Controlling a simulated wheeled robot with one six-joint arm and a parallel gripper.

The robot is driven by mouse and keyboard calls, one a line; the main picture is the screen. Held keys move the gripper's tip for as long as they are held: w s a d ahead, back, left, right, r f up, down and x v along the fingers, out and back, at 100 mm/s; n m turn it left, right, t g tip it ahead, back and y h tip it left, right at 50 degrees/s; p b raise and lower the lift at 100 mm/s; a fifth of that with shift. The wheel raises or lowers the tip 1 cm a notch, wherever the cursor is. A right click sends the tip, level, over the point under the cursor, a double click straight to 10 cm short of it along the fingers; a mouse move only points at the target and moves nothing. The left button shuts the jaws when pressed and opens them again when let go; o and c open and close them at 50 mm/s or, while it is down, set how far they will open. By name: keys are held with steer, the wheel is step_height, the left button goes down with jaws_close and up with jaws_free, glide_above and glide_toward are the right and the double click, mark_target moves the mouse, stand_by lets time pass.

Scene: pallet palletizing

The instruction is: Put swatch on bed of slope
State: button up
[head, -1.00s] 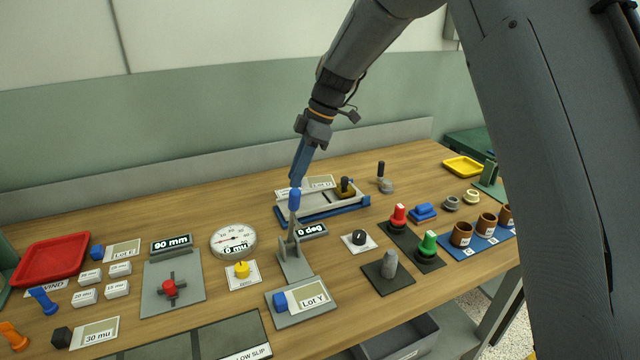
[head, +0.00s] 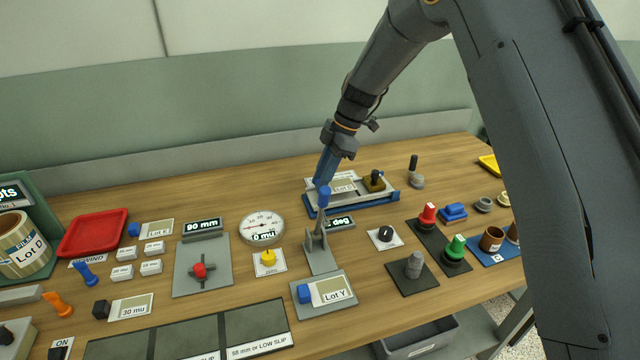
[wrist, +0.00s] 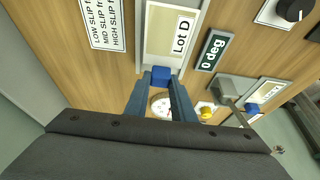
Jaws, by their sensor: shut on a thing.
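My gripper (head: 320,183) is shut on the blue tab (wrist: 160,74) of the Lot D swatch, a pale card with a beige strip (wrist: 172,38). The swatch (head: 343,186) also shows in the head view, over the bed of the slope (head: 352,209), a pale plate on a blue base at the back of the table. I cannot tell whether the card touches the bed. The slope's display (wrist: 211,50) reads 0 deg.
The Lot Y swatch (head: 333,292) lies on a grey plate in front.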

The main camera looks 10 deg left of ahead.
mark_target(335, 186)
steer(key=shift+a+f+p, duration=0.1)
steer(key=shift+f+p, duration=0.25)
steer(key=shift+f, duration=0.9)
steer(key=shift+f, duration=0.1)
steer(key=o, duration=0.7)
steer(key=shift+o, duration=0.2)
steer(key=shift+s, duration=0.1)
steer(key=shift+r, duration=0.2)
steer(key=b+v, duration=0.4)
steer(key=v, duration=0.8)
steer(key=shift+b, duration=0.35)
